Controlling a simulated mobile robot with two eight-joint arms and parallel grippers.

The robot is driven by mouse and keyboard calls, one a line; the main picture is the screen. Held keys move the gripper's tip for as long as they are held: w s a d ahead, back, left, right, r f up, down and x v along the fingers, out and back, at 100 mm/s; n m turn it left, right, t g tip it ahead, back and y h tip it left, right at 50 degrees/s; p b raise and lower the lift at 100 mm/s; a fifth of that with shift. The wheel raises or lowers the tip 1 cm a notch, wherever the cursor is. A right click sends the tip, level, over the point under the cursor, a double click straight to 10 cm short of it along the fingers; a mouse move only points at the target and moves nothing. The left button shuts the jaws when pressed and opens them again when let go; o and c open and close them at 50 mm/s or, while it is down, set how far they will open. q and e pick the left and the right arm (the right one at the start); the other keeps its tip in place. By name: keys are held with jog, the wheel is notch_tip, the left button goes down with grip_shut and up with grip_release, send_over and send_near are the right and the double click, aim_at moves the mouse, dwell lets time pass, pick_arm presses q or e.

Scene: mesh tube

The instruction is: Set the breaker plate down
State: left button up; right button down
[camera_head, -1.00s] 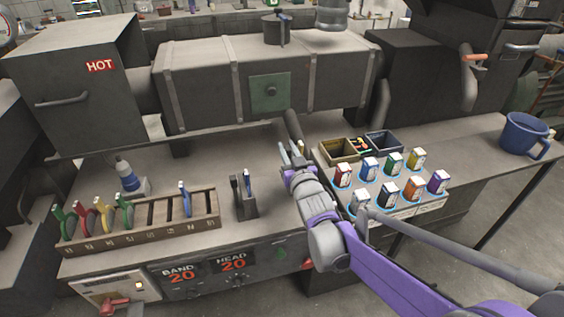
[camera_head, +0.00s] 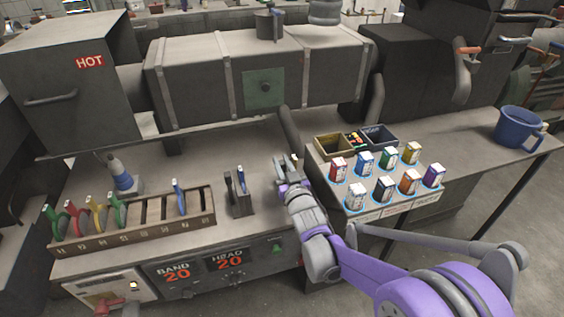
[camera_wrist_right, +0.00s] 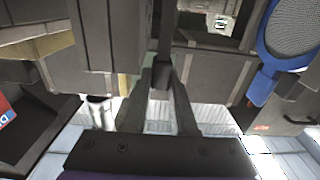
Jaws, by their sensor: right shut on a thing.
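My right gripper (camera_head: 289,162) is over the bench, between the small dark stand and the box tray. In the right wrist view its fingers (camera_wrist_right: 160,85) are closed on a dark grey block, which I take to be a part of the breaker plate (camera_wrist_right: 160,72). The rest of the plate is hidden or cannot be made out, and I cannot tell whether it touches the bench. The small dark stand (camera_head: 239,200), with a blue-tipped piece in it, is just left of the gripper. My left gripper is not in view.
A slotted rack (camera_head: 150,222) with coloured pieces stands at the left front, with a blue-and-grey bottle (camera_head: 121,175) behind it. The hot machine barrel (camera_head: 215,85) runs along the back. Several small boxes fill the tray (camera_head: 400,207) at right. A blue mug (camera_head: 515,127) stands far right.

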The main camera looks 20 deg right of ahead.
jog(key=c, duration=0.7)
grip_release()
jog(key=shift+s+r, duration=0.1)
jog(key=shift+r, duration=0.05)
jog(key=s+f+g, duration=0.4)
jog(key=s, duration=0.8)
jog(key=s+f+g, duration=0.4)
jog(key=s, duration=0.8)
jog(key=s+f+g, duration=0.4)
jog(key=s+g, duration=0.1)
jog(key=s, duration=0.7)
jog(key=shift+s+d+f+h, duration=0.15)
jog(key=shift+s+d+h, duration=0.15)
jog(key=shift+s, duration=0.05)
